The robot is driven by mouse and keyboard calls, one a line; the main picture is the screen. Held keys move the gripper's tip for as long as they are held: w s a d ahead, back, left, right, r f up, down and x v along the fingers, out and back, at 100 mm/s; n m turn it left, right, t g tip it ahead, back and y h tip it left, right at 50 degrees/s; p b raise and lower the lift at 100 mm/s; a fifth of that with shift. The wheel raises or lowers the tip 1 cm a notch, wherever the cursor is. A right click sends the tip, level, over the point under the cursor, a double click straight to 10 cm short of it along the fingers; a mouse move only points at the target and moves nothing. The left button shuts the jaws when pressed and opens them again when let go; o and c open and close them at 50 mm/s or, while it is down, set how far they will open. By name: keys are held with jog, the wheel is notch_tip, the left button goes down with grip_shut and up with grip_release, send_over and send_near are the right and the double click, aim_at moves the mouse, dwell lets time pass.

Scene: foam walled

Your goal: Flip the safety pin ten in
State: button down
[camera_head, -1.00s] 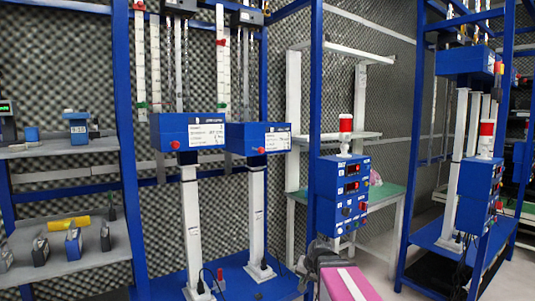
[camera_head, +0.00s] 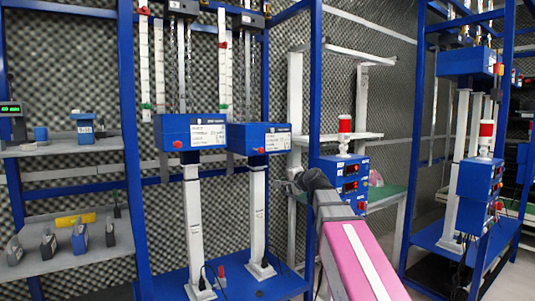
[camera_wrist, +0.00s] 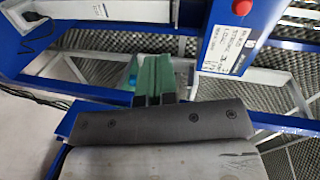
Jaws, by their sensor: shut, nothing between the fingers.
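Two blue boxes with white labels and red knobs hang side by side on the rig: a left box (camera_head: 172,134) and a right box (camera_head: 243,141). In the wrist view a blue labelled box (camera_wrist: 240,38) with a red knob (camera_wrist: 278,5) is at upper right; which of the two it is, I cannot tell. No pin marked ten can be made out. My gripper (camera_wrist: 152,62) has green fingers shut together, empty, left of and apart from that box. In the head view my arm's dark end is right of the right box, and the fingers cannot be made out.
A blue control box (camera_head: 340,166) with displays and a red-white lamp (camera_head: 345,125) stands behind my arm. A blue upright (camera_head: 315,75) is close to it. Grey shelves (camera_head: 75,262) with small devices are at left. White posts (camera_head: 193,225) rise below the boxes.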

aim_at(263, 150)
notch_tip(263, 150, up, 10)
jog(key=s+m+t+y, duration=0.1)
jog(key=t, duration=0.1)
jog(key=shift+a+m, duration=0.2)
jog(key=shift+m, duration=0.2)
jog(key=shift+w, duration=0.1)
jog(key=x, duration=1.4)
jog(key=shift+a, duration=0.1)
jog(key=x, duration=0.3)
jog(key=shift+w+a, duration=0.15)
jog(key=shift+a, duration=0.05)
